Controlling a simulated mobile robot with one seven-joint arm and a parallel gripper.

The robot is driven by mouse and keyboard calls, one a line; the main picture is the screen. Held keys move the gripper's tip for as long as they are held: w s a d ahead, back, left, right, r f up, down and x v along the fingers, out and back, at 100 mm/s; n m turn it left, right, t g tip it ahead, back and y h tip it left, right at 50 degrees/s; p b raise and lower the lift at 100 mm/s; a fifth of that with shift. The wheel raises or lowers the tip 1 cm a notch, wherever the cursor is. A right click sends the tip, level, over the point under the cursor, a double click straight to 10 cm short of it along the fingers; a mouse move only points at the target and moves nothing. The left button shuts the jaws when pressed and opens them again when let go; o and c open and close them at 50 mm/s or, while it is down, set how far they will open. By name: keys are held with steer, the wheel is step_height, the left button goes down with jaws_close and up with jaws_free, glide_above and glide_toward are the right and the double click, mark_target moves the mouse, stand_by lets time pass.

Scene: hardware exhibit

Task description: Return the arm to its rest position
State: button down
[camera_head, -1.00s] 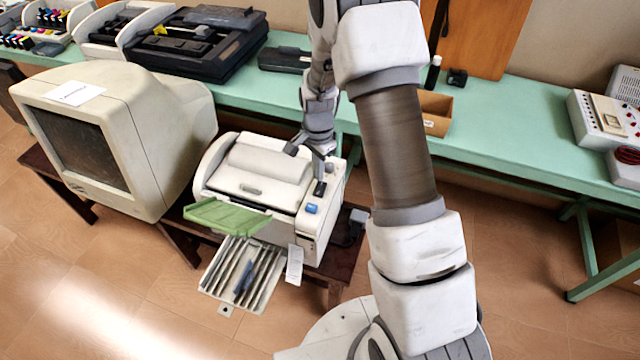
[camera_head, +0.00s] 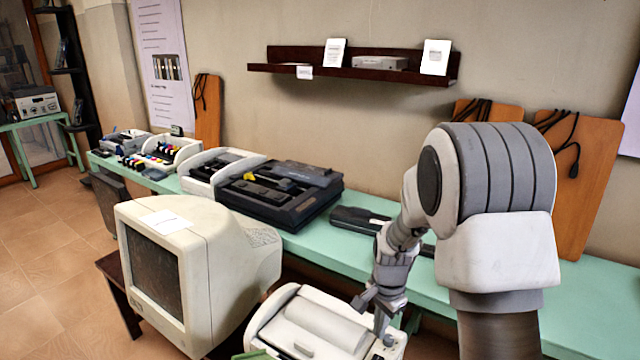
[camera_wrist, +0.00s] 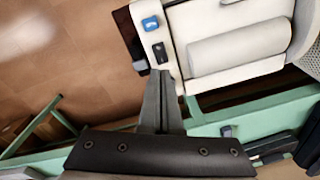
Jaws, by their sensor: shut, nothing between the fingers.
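My gripper (camera_head: 384,336) is shut and empty. In the wrist view the closed fingers (camera_wrist: 162,78) point at the printer's control strip, close to a dark switch (camera_wrist: 160,52) and a blue button (camera_wrist: 150,23). I cannot tell whether the fingertips touch the printer. The printer's lower front is cut off by the head view's bottom edge.
A beige monitor (camera_head: 202,262) stands left of the printer. Behind runs a green table (camera_head: 430,300) with a black device (camera_head: 285,195) and ink cartridges (camera_head: 160,152). A dark wall shelf (camera_head: 350,75) hangs above. Boards (camera_head: 585,185) lean behind my arm.

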steer(key=s+r+n+t, duration=0.1)
steer(key=s+r+n, duration=0.25)
steer(key=r, duration=0.65)
steer(key=s+r+n+t, duration=0.2)
steer(key=s+r+n, duration=0.2)
steer(key=s+r, duration=0.3)
steer(key=s+r+n+t, duration=0.2)
steer(key=s+r+n, duration=0.2)
steer(key=s, duration=0.9)
step_height(320, 180, up, 3)
steer(key=shift+d, duration=0.15)
